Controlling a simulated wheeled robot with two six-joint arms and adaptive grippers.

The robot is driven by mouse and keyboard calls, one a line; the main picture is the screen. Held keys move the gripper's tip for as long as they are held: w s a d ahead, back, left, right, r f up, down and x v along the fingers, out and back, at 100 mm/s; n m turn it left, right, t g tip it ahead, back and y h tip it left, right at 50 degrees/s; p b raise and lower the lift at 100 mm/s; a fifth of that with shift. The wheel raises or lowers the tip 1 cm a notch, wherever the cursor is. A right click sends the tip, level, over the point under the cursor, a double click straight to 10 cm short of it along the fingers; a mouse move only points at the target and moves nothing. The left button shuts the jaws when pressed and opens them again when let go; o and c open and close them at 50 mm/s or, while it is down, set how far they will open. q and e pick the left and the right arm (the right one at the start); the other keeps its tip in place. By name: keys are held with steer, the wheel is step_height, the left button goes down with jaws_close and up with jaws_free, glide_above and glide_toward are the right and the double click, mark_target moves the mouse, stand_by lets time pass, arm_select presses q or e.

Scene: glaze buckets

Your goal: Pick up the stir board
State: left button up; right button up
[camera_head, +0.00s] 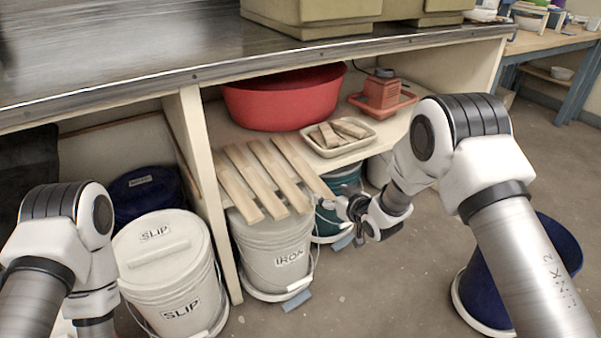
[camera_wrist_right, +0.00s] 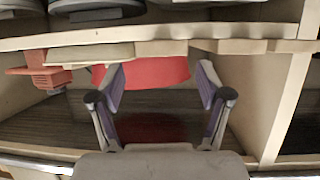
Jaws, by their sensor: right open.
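Several flat wooden stir boards (camera_head: 250,178) lie side by side on the low shelf, with their near ends sticking out past its front edge. The rightmost board (camera_head: 298,165) ends close to my right gripper (camera_head: 357,213). That gripper is in front of the shelf, by the board's near end. In the right wrist view its two fingers (camera_wrist_right: 160,100) are spread with nothing between them. Pale board ends (camera_wrist_right: 230,46) show near the shelf edge there. My left arm shows at the left, but its gripper is out of frame.
A red tub (camera_head: 283,98) and a tray of wooden pieces (camera_head: 340,148) sit on the shelf. A white IRON bucket (camera_head: 272,245) stands beneath the boards. A white SLIP bucket (camera_head: 165,265) stands left of a shelf upright (camera_head: 208,190). The worktop (camera_head: 150,55) overhangs the shelf.

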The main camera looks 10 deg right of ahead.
mark_target(321, 190)
steer(key=b+x, duration=0.1)
steer(key=x, duration=0.3)
steer(key=shift+w+a+f, duration=0.15)
jaws_close()
